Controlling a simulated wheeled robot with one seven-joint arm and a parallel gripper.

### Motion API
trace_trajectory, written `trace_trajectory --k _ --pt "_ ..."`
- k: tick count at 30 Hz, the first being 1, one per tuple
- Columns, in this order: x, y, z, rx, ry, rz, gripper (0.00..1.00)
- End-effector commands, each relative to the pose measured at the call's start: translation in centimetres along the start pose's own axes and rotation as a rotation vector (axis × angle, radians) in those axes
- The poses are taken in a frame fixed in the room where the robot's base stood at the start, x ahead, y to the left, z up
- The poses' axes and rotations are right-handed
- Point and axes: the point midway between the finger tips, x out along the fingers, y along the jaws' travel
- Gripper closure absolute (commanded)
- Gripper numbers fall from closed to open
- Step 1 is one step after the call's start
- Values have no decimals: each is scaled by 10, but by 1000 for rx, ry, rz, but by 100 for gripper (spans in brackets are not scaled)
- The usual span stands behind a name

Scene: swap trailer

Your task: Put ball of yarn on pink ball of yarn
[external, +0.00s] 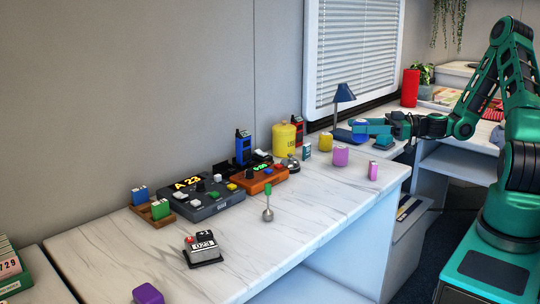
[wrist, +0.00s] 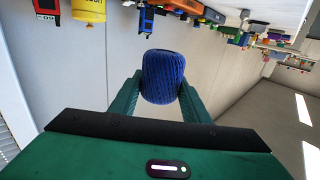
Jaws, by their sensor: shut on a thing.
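My gripper (external: 362,130) is shut on a blue ball of yarn (wrist: 163,78), which sits between the two green fingers in the wrist view. In the external view the blue yarn (external: 359,123) is partly hidden by the fingers, near the far end of the marble counter. A pinkish-purple rounded cylinder (external: 340,156), which looks like the pink ball of yarn, stands upright on the counter, below and left of my gripper in the picture. It is apart from the blue yarn. I cannot make it out in the wrist view.
A yellow cylinder (external: 326,142) stands close by, with a smaller pink item (external: 373,170) near the counter's right edge. A blue lamp (external: 344,94) and a yellow canister (external: 284,139) stand behind.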

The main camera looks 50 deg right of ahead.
Motion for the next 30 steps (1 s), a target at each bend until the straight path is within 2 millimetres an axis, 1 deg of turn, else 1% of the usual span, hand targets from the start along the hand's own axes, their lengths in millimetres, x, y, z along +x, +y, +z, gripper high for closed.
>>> trace_trajectory --k 1,3,6,9,11,14,25,30 --pt "16 1 -9 -9 -1 -15 79" --pt "36 3 -20 -9 0 -25 79" --pt "59 3 -35 -7 6 -38 79" --pt "74 3 -46 -4 12 -44 79" --pt "78 4 -48 -1 15 -46 79" --pt "78 14 -46 0 18 -45 79" --pt "50 79 -2 1 18 -44 79" --pt "40 102 14 0 17 -46 79"
